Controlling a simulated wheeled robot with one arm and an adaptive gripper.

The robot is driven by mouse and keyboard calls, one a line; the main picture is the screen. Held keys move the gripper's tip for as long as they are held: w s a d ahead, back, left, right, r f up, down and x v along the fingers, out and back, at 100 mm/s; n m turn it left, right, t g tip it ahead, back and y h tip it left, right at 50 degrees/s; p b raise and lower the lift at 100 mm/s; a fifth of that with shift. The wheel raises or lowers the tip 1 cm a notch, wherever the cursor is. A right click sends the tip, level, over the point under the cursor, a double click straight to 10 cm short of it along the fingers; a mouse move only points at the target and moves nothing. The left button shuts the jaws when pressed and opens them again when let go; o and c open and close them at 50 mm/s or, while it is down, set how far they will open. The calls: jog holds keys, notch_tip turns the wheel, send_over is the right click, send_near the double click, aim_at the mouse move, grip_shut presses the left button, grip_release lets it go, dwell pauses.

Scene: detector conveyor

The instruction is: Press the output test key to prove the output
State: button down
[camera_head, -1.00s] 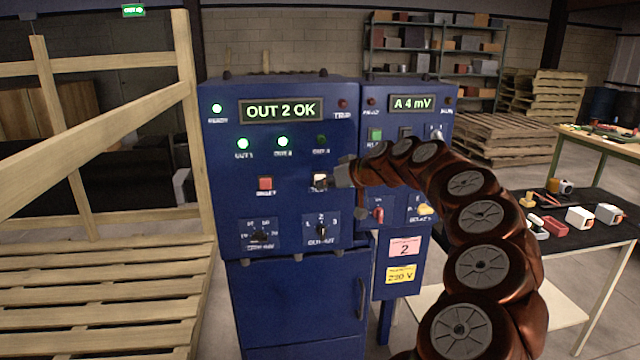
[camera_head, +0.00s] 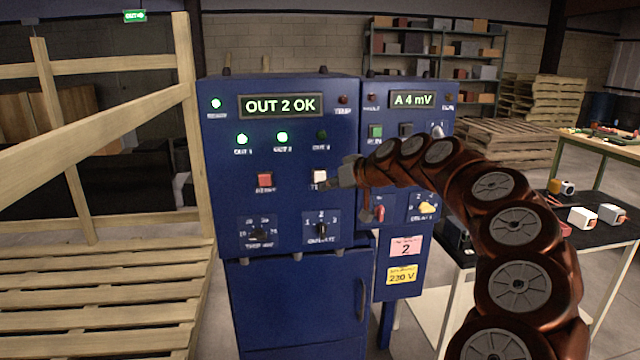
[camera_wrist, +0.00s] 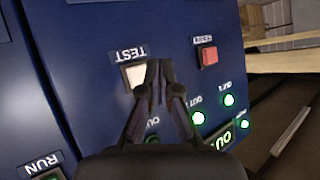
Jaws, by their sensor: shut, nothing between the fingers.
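The test key (camera_head: 320,177) is a white square button on the blue cabinet's front panel. It also shows in the wrist view (camera_wrist: 134,75), under the label TEST, seen upside down. My gripper (camera_wrist: 158,76) is shut and empty. Its tips overlap one edge of the key in the wrist view; whether they touch the panel I cannot tell. In the head view my gripper (camera_head: 337,182) is just right of the key. The display (camera_head: 280,106) reads OUT 2 OK. The output selector (camera_head: 321,230) sits below the key, and its pointer seems to face 2.
A red reset key (camera_head: 265,180) is left of the test key. Ready, OUT 1 and OUT 2 lamps glow green; the third output lamp (camera_head: 322,135) is dark. A second blue box (camera_head: 404,150) adjoins on the right. A wooden rack (camera_head: 100,120) stands left.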

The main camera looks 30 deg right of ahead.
jog(key=s+b, duration=0.1)
jog(key=s+a, duration=0.1)
jog(key=shift+s+a+b, duration=0.1)
jog(key=shift+s+b, duration=0.2)
jog(key=shift+b, duration=0.05)
dwell(0.6)
jog(key=s+a+f+n+g+y+p, duration=0.1)
jog(key=s+a+n+g+p, duration=0.3)
jog(key=a, duration=0.8)
jog(key=s+a+f+m+g+y+b, duration=0.1)
jog(key=s+a+g, duration=0.1)
jog(key=s+a, duration=0.7)
jog(key=s+a+f+g+h+p, duration=0.1)
jog(key=s+a+f+g+h, duration=0.1)
jog(key=s+a+f, duration=0.35)
jog(key=s+a+f+g+h+p, duration=0.1)
jog(key=s+a+f+g+p, duration=0.1)
jog(key=s, duration=0.6)
jog(key=s+d+f+m+g+h, duration=0.1)
jog(key=s+f+g, duration=0.1)
jog(key=s, duration=0.5)
jog(key=s+d+f+m+g+h+p, duration=0.1)
jog(key=s+d+f+m, duration=0.1)
jog(key=s, duration=0.5)
jog(key=shift+s+f+g, duration=0.2)
jog(key=shift+f+g, duration=0.2)
jog(key=shift+f, duration=0.1)
